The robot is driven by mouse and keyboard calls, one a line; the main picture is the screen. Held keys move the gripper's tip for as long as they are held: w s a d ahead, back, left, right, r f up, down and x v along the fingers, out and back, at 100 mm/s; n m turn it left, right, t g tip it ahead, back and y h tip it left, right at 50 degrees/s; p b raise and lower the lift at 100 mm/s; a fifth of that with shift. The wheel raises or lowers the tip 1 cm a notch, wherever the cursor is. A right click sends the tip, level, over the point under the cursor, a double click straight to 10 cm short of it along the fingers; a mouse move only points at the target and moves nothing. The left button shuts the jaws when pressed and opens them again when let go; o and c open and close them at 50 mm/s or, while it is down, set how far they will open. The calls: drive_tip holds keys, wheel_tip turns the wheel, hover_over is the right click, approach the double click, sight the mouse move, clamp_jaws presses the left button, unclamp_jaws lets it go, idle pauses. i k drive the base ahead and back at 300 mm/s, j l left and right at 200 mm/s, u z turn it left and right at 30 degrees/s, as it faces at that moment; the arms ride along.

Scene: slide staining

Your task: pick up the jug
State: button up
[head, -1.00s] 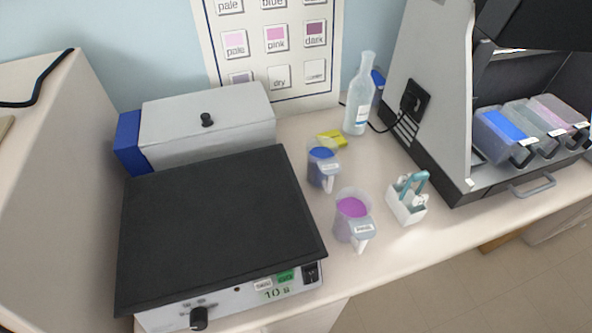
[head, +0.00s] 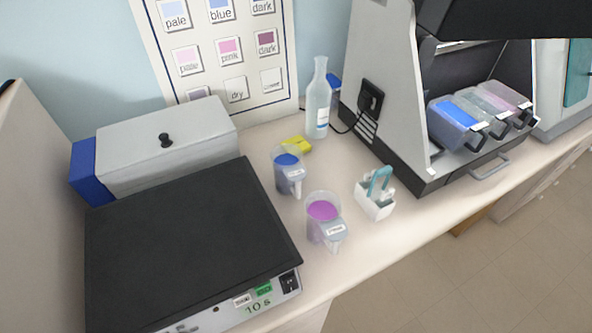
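Two small clear jugs stand upright on the pale bench, right of the black-topped device. One jug (head: 285,178) holds blue liquid and stands farther back. The other jug (head: 318,229) holds purple liquid and stands nearer the bench's front edge. Each has a pale handle on its right front side with a small label, too small to read. My gripper is not in view, and nothing is seen touching either jug.
The black-topped device (head: 185,250) fills the left front, with a grey box (head: 165,145) behind it. A white rack with a teal handle (head: 374,200), a clear bottle (head: 318,102) and a yellow item (head: 295,144) stand near the jugs. A hood with several lidded tubs (head: 457,122) is at right.

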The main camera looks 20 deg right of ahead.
sight(324, 224)
drive_tip(key=z, duration=1.3)
drive_tip(key=k+j+z, duration=0.1)
drive_tip(key=k+j, duration=0.2)
drive_tip(key=k, duration=0.15)
drive_tip(key=k+j+z, duration=0.15)
drive_tip(key=k, duration=0.3)
drive_tip(key=j, duration=0.1)
